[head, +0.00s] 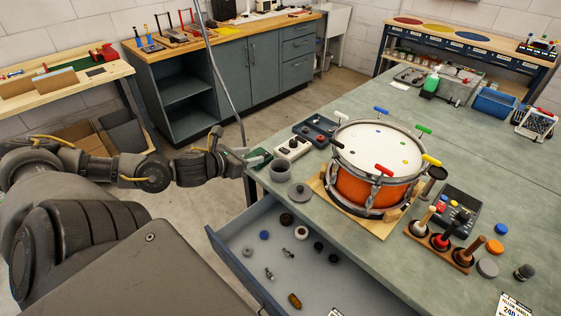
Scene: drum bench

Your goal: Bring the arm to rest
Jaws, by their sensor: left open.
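My left arm (150,172) reaches in from the left side of the head view. I cannot tell whether the fingers touch the green item or the bench edge. My right gripper is out of view.
An orange drum (372,188) with coloured-handled keys stands on the bench. An open drawer (270,250) with small parts juts out below my gripper. Open floor lies behind.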

